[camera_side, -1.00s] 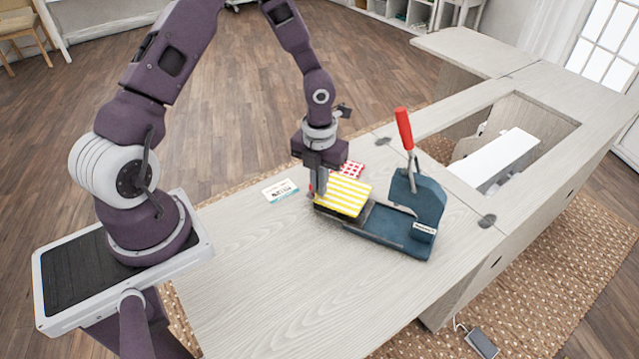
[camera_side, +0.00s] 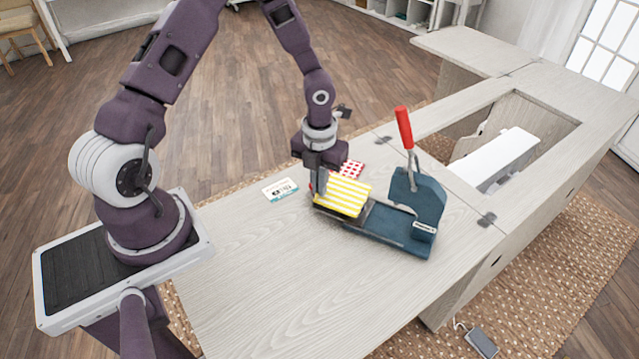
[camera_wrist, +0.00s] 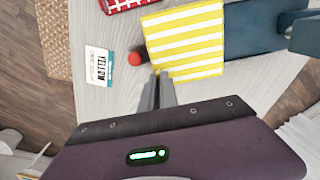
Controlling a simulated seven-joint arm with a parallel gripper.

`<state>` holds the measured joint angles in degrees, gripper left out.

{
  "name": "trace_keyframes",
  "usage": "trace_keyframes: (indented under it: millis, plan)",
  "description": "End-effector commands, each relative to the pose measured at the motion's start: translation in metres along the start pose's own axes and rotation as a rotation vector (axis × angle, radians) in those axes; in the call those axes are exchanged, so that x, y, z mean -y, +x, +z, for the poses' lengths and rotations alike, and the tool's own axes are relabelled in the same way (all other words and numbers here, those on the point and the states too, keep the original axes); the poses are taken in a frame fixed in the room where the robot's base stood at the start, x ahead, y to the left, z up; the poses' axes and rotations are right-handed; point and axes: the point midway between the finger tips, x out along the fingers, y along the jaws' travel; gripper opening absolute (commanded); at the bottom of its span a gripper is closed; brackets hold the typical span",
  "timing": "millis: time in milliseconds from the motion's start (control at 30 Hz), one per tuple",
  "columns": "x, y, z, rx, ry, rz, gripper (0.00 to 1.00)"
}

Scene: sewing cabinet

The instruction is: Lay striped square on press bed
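The yellow-and-white striped square (camera_side: 346,192) lies flat over the left end of the blue press (camera_side: 385,226), covering the bed there; a dark edge shows beneath it. In the wrist view the striped square (camera_wrist: 190,40) fills the upper middle. My gripper (camera_side: 319,192) points down at the square's left edge. In the wrist view my gripper (camera_wrist: 157,74) has its fingertips nearly together, pinching the square's near corner. Whether the square rests fully on the bed or is slightly above it is hard to tell. The press's red lever handle (camera_side: 404,128) stands up.
A white-and-teal card (camera_side: 281,190) lies to the left. A small red knob (camera_wrist: 135,58) is beside my fingers. The front tabletop is clear; a cabinet opening with a white machine (camera_side: 497,155) lies right.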

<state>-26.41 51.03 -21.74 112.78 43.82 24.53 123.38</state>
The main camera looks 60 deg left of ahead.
Motion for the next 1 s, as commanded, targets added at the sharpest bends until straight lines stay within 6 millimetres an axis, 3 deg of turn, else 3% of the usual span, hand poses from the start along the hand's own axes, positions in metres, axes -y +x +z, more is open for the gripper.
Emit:
trace_keyframes:
  millis: [667, 800, 1000]
  plan:
    - [0.0000, 0.0041, -0.0001, 0.000, 0.000, 0.000, 0.00]
    - [0.0000, 0.0040, -0.0001, 0.000, 0.000, 0.000, 0.28]
    - [0.0000, 0.0040, -0.0001, 0.000, 0.000, 0.000, 0.30]
